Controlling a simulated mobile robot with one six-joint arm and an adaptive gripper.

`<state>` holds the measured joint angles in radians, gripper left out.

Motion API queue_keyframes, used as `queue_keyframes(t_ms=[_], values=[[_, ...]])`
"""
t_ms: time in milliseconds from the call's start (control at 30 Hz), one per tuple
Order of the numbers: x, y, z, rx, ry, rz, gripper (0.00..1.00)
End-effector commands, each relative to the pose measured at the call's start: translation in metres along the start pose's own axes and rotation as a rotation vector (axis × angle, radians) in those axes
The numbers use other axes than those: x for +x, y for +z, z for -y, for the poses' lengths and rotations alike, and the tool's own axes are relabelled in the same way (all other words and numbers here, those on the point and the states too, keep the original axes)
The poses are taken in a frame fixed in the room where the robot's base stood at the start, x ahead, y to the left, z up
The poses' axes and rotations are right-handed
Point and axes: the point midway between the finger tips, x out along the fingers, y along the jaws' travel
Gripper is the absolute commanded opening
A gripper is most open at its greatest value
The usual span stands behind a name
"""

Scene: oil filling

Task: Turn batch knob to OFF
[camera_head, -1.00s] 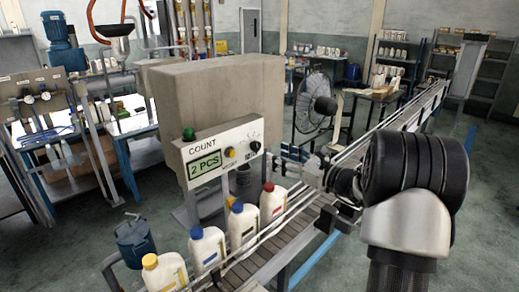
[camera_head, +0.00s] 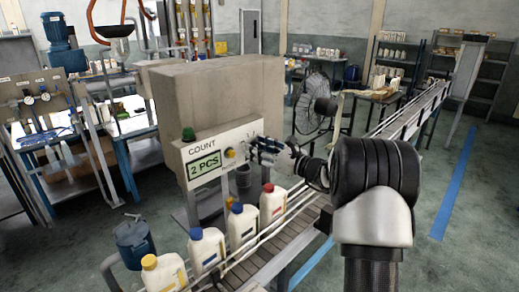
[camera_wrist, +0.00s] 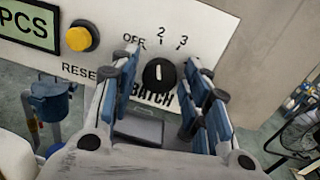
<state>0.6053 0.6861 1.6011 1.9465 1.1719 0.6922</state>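The black batch knob (camera_wrist: 158,76) is on the white panel face, ringed by the printed labels OFF, 2 and 3, with BATCH below. Its pale pointer mark is roughly upright, toward 2. My gripper (camera_wrist: 161,68) is open, with one blue-padded finger on each side of the knob and visible gaps between. I cannot tell how deep the fingertips reach around it. In the head view my gripper (camera_head: 268,148) is at the right end of the control panel (camera_head: 211,154) and hides the knob.
A yellow reset button (camera_wrist: 79,36) is left of the knob, beside the count display (camera_wrist: 29,28) reading PCS; the head view shows 2 PCS. Several white bottles (camera_head: 206,247) stand on the conveyor (camera_head: 279,252) below. A fan (camera_head: 313,104) stands behind.

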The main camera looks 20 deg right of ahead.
Motion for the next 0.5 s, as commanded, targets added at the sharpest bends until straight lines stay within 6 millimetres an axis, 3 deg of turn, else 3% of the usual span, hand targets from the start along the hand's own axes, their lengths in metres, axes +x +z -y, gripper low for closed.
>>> queue_keyframes(t_ms=[500], values=[[-0.0002, 0.0001, -0.0002, 0.000, 0.000, 0.000, 0.06]])
